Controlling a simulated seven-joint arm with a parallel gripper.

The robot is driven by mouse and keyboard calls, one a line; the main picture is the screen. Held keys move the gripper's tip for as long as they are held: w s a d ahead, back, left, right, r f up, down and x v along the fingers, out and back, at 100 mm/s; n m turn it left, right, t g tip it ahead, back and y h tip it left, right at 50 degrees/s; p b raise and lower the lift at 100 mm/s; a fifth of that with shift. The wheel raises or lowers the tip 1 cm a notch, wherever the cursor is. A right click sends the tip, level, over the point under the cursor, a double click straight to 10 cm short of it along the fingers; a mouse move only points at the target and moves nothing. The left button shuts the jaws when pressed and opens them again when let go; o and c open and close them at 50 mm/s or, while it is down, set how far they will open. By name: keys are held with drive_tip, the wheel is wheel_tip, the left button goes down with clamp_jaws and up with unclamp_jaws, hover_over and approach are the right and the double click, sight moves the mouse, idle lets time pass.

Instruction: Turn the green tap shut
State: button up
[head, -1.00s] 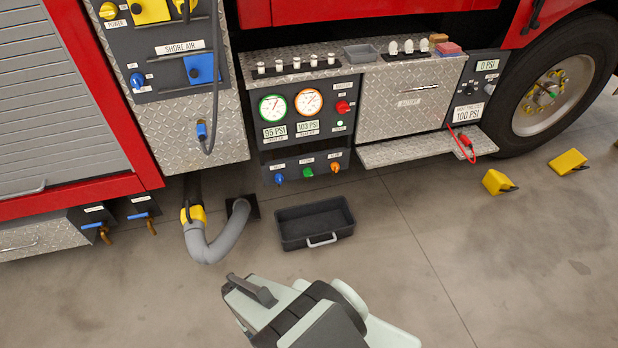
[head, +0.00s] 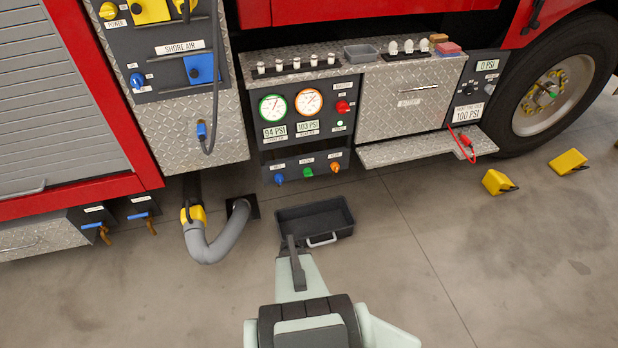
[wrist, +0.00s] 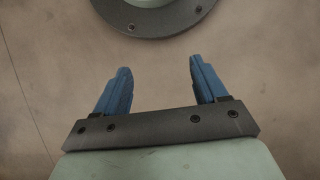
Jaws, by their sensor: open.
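The green tap (head: 308,173) is a small knob in the middle of a row of three at the bottom of the dark gauge panel, between a blue tap (head: 279,178) and an orange tap (head: 335,167). My arm is in front of and below the panel in the head view, well apart from the tap; the fingers do not show there. In the wrist view my gripper (wrist: 160,80) has its two blue fingers spread apart with nothing between them. Only bare floor and a round grey-green part of my own body show there, not the tap.
A black tray (head: 318,218) with a light handle lies on the floor below the panel. A grey hose (head: 218,242) curves on the floor to its left. Yellow chocks (head: 497,182) lie near the wheel at right. The open floor in front is clear.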

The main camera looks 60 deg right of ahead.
drive_tip(key=s+d+f+m+t+h, duration=0.15)
drive_tip(key=d+f, duration=0.35)
drive_tip(key=d, duration=0.5)
drive_tip(key=s+d+f+m+h, duration=0.1)
drive_tip(key=d+f+h, duration=0.1)
drive_tip(key=d+f, duration=0.6)
drive_tip(key=w+d+t+h, duration=0.1)
drive_tip(key=w+d+h, duration=0.1)
drive_tip(key=d, duration=0.6)
drive_tip(key=w+d+f+t+h, duration=0.1)
drive_tip(key=w+d+t+h, duration=0.1)
drive_tip(key=d, duration=0.7)
drive_tip(key=w+d+f+t+h, duration=0.1)
drive_tip(key=w+d+t+h, duration=0.1)
drive_tip(key=d, duration=0.7)
drive_tip(key=shift+w+d+n+h, duration=0.15)
drive_tip(key=shift+w+n+h, duration=0.35)
drive_tip(key=shift+h, duration=0.65)
drive_tip(key=w+d+r+t+h, duration=0.2)
drive_tip(key=w+d+t, duration=0.1)
drive_tip(key=w+d, duration=0.1)
drive_tip(key=t+h, duration=0.2)
drive_tip(key=t, duration=0.6)
approach(308, 173)
drive_tip(key=x, duration=0.3)
drive_tip(key=f+x, duration=0.1)
drive_tip(key=x, duration=0.5)
drive_tip(key=shift+d+f, duration=0.15)
drive_tip(key=shift+f, duration=0.05)
